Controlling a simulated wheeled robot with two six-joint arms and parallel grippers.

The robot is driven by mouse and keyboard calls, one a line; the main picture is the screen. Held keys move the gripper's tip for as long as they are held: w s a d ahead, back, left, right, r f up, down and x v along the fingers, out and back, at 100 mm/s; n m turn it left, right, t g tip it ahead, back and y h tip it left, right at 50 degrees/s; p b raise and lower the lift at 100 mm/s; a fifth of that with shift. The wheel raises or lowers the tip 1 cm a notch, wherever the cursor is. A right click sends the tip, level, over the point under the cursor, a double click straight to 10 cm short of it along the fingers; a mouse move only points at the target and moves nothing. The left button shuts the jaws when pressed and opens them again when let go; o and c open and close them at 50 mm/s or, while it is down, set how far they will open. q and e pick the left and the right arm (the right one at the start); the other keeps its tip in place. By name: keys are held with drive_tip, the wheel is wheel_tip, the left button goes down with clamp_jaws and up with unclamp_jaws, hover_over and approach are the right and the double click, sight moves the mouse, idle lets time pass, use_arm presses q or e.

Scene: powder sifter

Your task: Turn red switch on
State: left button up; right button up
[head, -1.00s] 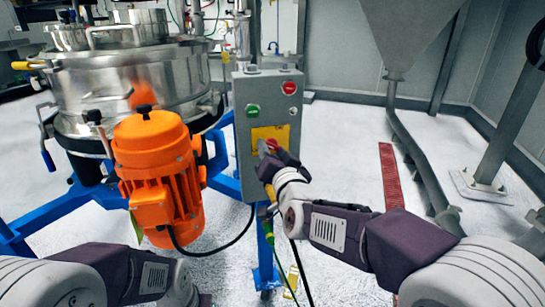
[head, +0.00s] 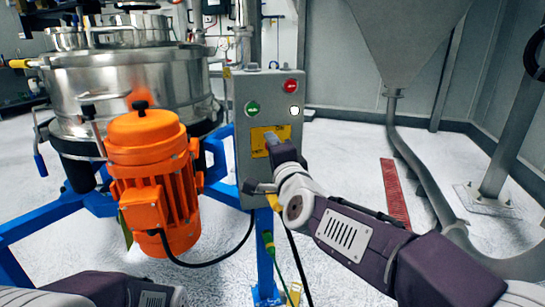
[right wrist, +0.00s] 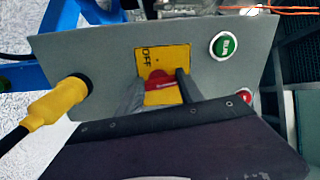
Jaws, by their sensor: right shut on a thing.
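The red switch (right wrist: 160,82) sits on a yellow plate (right wrist: 176,57) on the face of a grey control box (head: 242,140). In the right wrist view the word OFF shows on the plate beside it. My right gripper (right wrist: 160,92) is shut on the red switch, with one finger on each side of it. In the head view my right gripper (head: 272,142) is against the yellow plate and hides the switch. The switch's exact turn angle is hard to tell. Only part of my left arm shows at the bottom left; its gripper is out of view.
A green button (head: 252,108), a red button (head: 290,87) and a white light (head: 294,111) are on the box. An orange motor (head: 152,175) and a steel sifter (head: 130,80) stand to the left. Cables hang below the box.

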drive_tip(key=shift+m+b, duration=0.4)
drive_tip(key=shift+m, duration=0.4)
drive_tip(key=o, duration=1.4)
drive_tip(key=p+v, duration=0.2)
drive_tip(key=v, duration=0.7)
drive_tip(key=shift+s+p, duration=0.1)
drive_tip(key=shift+p, duration=0.2)
